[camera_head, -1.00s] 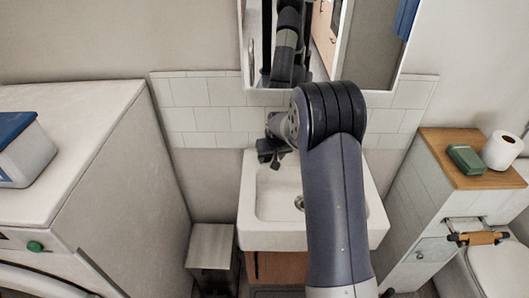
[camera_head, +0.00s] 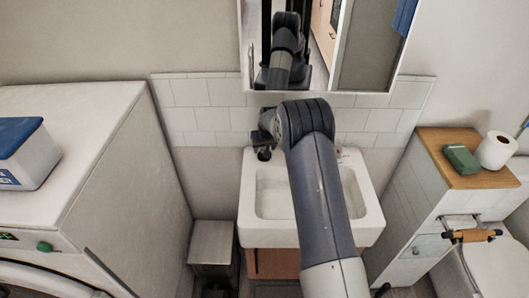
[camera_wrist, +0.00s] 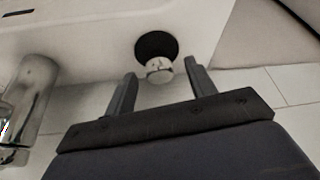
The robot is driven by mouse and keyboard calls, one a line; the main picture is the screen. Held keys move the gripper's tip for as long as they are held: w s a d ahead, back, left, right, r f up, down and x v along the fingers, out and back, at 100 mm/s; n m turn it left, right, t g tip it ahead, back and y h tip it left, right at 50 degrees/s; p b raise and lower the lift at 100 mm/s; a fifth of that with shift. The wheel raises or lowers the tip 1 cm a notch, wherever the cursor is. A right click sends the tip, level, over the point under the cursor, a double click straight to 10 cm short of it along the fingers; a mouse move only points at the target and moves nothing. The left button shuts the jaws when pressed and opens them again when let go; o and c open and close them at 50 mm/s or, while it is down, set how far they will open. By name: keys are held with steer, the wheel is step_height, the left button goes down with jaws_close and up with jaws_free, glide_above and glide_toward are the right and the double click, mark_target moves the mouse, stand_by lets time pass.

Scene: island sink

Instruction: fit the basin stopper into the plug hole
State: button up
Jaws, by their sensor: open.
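The basin stopper (camera_wrist: 157,46) shows in the wrist view as a black disc with a round chrome knob, on the white rim of the basin (camera_wrist: 90,40). My gripper (camera_wrist: 160,68) is open, with one finger on each side of the knob in the picture. I see a gap on both sides, and cannot tell whether the fingertips are level with the knob. In the head view my gripper is small and dark over the back left corner of the basin (camera_head: 247,215). The plug hole is hidden behind my arm in the head view.
A chrome tap (camera_wrist: 25,105) stands left of my gripper in the wrist view. The tiled wall (camera_head: 205,115) and mirror cabinet (camera_head: 370,50) are close behind. A cabinet with green soap (camera_head: 461,158) stands right, a white-topped machine (camera_head: 75,135) left.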

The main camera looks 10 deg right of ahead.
steer(key=shift+x, duration=0.85)
steer(key=shift+c, duration=0.4)
steer(key=c, duration=1)
steer(key=shift+o, duration=0.2)
steer(key=shift+r, duration=0.2)
